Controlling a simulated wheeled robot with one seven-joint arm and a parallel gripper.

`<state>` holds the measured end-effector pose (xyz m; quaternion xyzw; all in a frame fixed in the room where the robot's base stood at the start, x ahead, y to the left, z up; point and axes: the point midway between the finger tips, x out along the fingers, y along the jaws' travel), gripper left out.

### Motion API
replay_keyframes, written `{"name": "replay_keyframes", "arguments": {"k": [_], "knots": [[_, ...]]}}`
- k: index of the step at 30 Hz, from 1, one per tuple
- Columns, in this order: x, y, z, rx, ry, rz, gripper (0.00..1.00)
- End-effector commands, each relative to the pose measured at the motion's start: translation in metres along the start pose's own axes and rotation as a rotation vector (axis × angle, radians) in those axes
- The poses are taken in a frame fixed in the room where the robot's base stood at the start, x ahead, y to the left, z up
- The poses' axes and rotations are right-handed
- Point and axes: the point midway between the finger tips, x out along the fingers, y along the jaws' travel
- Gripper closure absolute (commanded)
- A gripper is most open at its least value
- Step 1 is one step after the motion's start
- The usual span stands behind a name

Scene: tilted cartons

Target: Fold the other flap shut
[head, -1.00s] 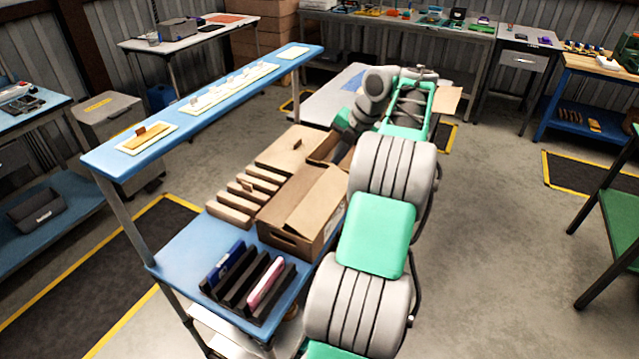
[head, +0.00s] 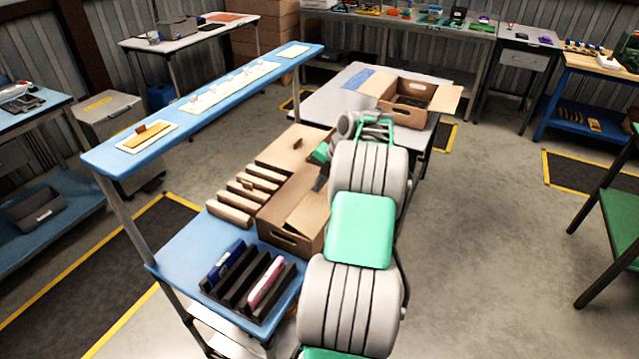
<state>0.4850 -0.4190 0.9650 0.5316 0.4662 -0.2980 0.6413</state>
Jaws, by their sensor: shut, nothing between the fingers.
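A brown cardboard carton (head: 290,242) with a hand hole in its near end stands on the blue bench, left of my arm. One flap (head: 306,212) shows as a pale panel slanting along its right side, lower at the front. The carton's far right part is hidden behind my arm, so I cannot tell how the flaps there stand. My gripper (head: 320,184) points down at the carton's far right part, shut and seen only in part. I cannot tell whether it touches the cardboard.
Several brown cardboard pieces (head: 247,188) stand left of the carton. A black rack (head: 250,283) with blue and pink items sits in front. A blue shelf (head: 205,108) runs above the bench's left side. Another open carton (head: 409,92) stands on the white table behind.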

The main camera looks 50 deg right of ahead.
Motion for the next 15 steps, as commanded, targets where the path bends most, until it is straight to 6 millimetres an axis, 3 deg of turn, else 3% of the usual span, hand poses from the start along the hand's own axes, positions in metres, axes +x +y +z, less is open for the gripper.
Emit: {"name": "replay_keyframes", "arguments": {"k": [5, 15], "knots": [[0.004, -0.001, 0.0, -0.002, 0.0, -0.015, 1.0], [0.036, 0.002, 0.001, 0.0, -0.001, -0.112, 1.0]]}}
